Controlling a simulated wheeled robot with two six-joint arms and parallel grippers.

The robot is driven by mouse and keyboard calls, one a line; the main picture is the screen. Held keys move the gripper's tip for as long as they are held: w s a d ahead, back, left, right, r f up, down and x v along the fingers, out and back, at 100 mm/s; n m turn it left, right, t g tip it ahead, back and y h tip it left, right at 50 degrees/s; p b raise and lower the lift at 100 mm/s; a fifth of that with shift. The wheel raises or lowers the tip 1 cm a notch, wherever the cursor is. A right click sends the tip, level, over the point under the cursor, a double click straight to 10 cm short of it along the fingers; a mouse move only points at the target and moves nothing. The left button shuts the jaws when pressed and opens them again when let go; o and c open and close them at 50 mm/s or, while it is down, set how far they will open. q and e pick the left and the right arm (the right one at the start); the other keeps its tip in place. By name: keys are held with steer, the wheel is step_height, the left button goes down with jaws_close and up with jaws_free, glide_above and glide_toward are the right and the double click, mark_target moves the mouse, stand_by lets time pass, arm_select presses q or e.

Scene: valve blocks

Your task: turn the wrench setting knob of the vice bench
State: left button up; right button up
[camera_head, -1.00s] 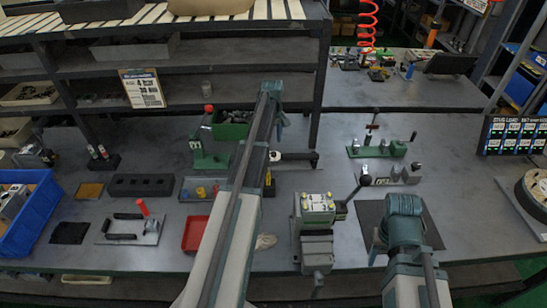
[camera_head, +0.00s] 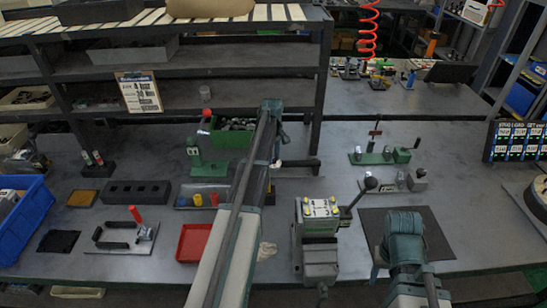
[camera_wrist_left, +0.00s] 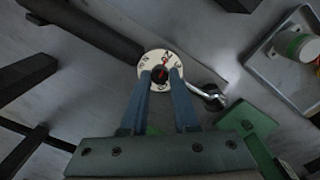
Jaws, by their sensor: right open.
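A torque wrench lies on the bench; its dark handle (camera_head: 302,163) shows in the head view just right of my left arm. In the left wrist view, its thick dark handle (camera_wrist_left: 92,28) runs to a round white dial with figures (camera_wrist_left: 152,60). A small dark knob with red (camera_wrist_left: 161,74) sits at the dial's centre. The blue fingers of my left gripper (camera_wrist_left: 162,76) stand close on both sides of this knob and look shut on it. In the head view my left arm hides this gripper and most of the dial. My right gripper is hidden behind its arm link.
A grey vice (camera_head: 319,250) with a ball-ended lever (camera_head: 371,184) stands right of my left arm. A red tray (camera_head: 193,242), a green fixture (camera_head: 207,165) and a green bin (camera_head: 232,138) lie around that arm. A dark mat (camera_head: 437,243) lies beneath my right arm.

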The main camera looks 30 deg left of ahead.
arm_select(q)
jaws_close()
steer(key=m, duration=0.4)
steer(key=shift+m, duration=0.4)
steer(key=m, duration=0.4)
steer(key=shift+m, duration=0.6)
steer(key=o, duration=0.7)
jaws_free()
